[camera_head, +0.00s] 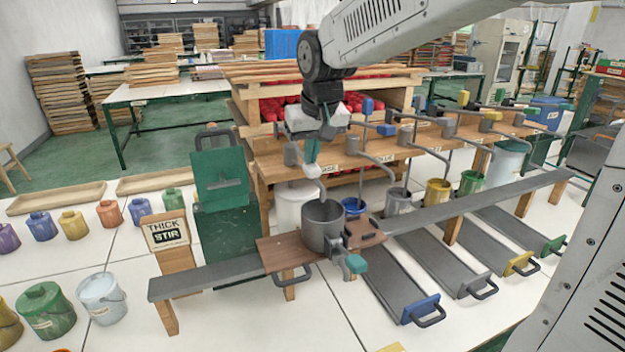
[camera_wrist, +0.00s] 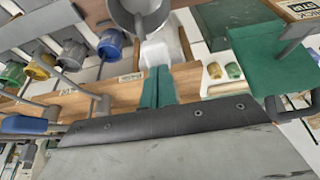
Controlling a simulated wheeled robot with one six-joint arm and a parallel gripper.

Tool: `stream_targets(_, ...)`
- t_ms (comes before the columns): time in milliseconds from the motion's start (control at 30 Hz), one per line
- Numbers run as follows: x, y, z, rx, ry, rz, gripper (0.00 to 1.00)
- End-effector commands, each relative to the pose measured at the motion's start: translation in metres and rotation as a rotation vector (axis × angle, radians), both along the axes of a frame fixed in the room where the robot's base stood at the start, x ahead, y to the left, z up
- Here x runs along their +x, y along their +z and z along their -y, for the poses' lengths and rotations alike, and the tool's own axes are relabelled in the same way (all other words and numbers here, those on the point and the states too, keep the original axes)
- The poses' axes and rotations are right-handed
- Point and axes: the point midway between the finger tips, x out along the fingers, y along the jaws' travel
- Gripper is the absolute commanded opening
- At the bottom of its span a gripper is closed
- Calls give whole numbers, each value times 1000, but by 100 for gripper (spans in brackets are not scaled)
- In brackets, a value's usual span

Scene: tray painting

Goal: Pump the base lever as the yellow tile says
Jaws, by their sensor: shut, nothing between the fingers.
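My gripper (camera_head: 311,156) points down with its teal fingers shut and empty, near the BASE label (camera_head: 328,168) on the wooden pump bench. A white knob (camera_head: 313,171), apparently the base lever's, shows just below the fingertips; I cannot tell whether they touch it. The white base bucket (camera_head: 297,207) stands under the bench. A yellow edge (camera_head: 392,347), perhaps the yellow tile, is cut off at the bottom; no writing on it can be read.
A grey pot (camera_head: 323,222) stands on the wooden carriage (camera_head: 270,252) on the rail. Other levers, with blue (camera_head: 367,107) and yellow (camera_head: 463,98) knobs, stand to the right. A THICK STIR sign (camera_head: 167,232) and a green stand (camera_head: 220,180) are to the left.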

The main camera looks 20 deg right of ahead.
Motion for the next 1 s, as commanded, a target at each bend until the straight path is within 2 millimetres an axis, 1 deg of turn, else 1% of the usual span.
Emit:
stream_targets(33, -1, -5, 0, 0, 0, -5, 0)
stream_targets(167, -1, -14, 0, 0, 0, -4, 0)
stream_targets(267, 0, -10, 0, 0, 0, -2, 0)
stream_targets(367, 0, -2, 0, 0, 0, 0, 0)
stream_targets(1000, 0, 77, 0, 0, 0, 1, 0)
